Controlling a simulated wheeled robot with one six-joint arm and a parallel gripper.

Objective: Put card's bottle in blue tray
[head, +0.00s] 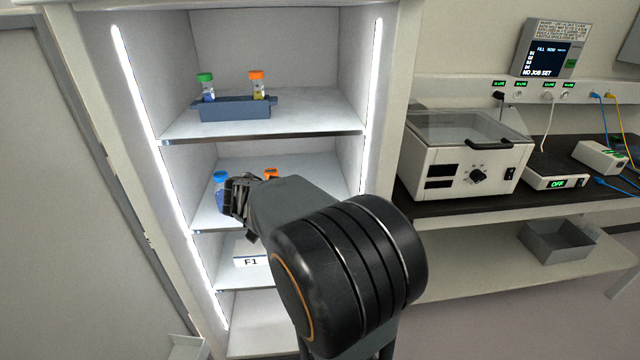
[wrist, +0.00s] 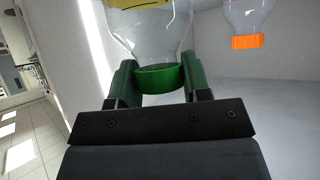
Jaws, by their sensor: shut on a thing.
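My gripper (wrist: 158,88) is shut on a clear bottle (wrist: 150,38), its fingers on both sides of the green cap (wrist: 158,79). A yellow label shows on the bottle. In the head view my gripper (head: 236,210) is at the middle shelf, and the held bottle is hidden there. A dark blue tray (head: 235,111) is on the upper shelf. It holds a green-capped bottle (head: 207,89) on its left and an orange-capped bottle (head: 257,86) on its right. A white card or label reading F1 (head: 250,262) shows on a lower shelf, partly hidden by my arm.
Lit cabinet sides and shelf edges border my arm. A worktop with a white machine (head: 465,155) stands right.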

